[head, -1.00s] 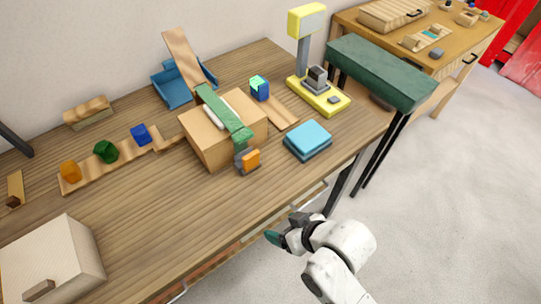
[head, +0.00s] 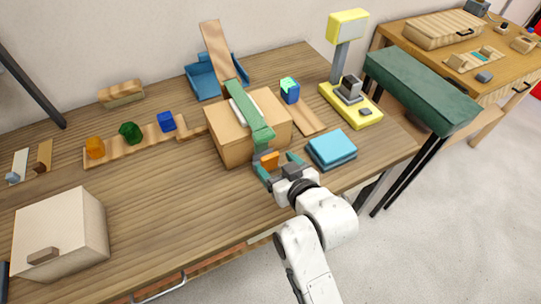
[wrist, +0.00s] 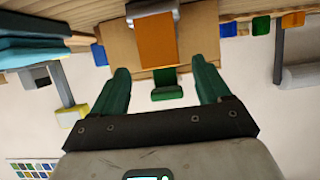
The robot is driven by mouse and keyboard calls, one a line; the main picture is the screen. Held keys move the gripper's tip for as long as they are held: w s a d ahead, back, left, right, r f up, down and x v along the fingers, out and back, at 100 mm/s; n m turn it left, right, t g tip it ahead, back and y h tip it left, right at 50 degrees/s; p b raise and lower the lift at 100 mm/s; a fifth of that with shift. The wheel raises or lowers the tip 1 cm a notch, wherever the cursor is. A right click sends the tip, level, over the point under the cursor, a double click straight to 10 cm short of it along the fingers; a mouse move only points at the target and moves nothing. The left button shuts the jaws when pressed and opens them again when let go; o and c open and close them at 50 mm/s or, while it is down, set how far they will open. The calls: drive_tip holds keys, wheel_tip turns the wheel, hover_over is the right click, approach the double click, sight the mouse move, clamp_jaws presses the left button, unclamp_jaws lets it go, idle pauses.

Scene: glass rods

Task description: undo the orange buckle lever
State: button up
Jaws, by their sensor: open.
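The orange buckle lever (head: 270,160) is at the front face of a cardboard box (head: 230,148), at the lower end of a green strap (head: 251,118) that runs over the box top. My gripper (head: 277,168) is open, with its green fingertips on either side of the lever in the head view. In the wrist view the orange lever (wrist: 156,40) shows large, ahead of and between the open fingers (wrist: 160,85). A grey buckle part (wrist: 152,12) is at its edge. I see no contact between fingers and lever.
Folded blue cloths (head: 331,148) lie just right of my gripper. A yellow scale-like stand (head: 350,105) is behind them. A wooden strip with coloured blocks (head: 130,140) lies left of the box. A pale box (head: 60,235) stands front left. The front middle of the table is clear.

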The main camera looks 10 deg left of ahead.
sight(271, 159)
drive_tip(key=shift+x, duration=2.3)
drive_tip(key=shift+c, duration=0.2)
drive_tip(key=c, duration=0.9)
drive_tip(key=shift+p, duration=0.35)
